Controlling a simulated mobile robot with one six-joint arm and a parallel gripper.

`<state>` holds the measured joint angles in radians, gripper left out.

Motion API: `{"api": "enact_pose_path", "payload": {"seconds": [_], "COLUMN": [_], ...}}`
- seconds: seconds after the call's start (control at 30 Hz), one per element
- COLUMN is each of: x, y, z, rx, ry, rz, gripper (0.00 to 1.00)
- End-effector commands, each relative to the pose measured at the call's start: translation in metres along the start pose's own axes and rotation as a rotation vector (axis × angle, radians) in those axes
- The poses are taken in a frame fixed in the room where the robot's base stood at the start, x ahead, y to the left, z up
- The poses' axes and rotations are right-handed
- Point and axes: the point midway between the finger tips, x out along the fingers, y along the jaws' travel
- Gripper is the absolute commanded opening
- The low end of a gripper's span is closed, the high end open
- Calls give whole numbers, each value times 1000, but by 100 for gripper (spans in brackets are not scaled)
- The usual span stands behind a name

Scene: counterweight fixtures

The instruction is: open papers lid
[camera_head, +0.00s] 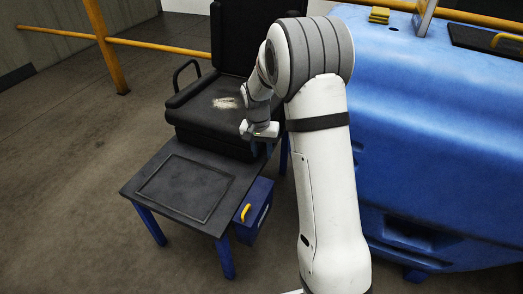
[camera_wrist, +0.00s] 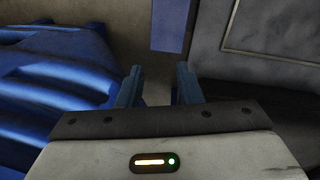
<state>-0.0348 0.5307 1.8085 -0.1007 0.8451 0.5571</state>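The low dark table (camera_head: 140,184) has a thin raised rectangular outline on its top panel (camera_head: 185,186). A blue box (camera_head: 255,225) with a yellow handle (camera_head: 245,212) hangs at the table's right side. No label shows which part is the papers lid. My gripper (camera_head: 262,149) is above the table's far right corner, close to the chair, apart from the handle. In the wrist view, my gripper (camera_wrist: 158,85) has its two blue fingers apart with nothing between them. The panel (camera_wrist: 275,30) shows at upper right there, and a blue part (camera_wrist: 169,25) shows at top centre.
A black chair (camera_head: 208,108) with armrests stands behind the table. A large blue body (camera_head: 430,150) fills the right side, with a small yellow item (camera_head: 379,14) on top. Yellow rails (camera_head: 160,45) run at the back. The floor at left is clear.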

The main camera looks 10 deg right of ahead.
Motion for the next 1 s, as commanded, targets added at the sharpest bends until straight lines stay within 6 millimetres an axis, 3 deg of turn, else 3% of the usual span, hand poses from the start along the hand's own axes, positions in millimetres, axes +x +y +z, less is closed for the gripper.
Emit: {"api": "enact_pose_path", "payload": {"seconds": [0.4,1.0], "x": [0,-1], "y": [-1,-1], "z": [0,1], "rx": [-1,-3], "ry": [0,0], "rz": [0,0], "gripper": [1,0]}}
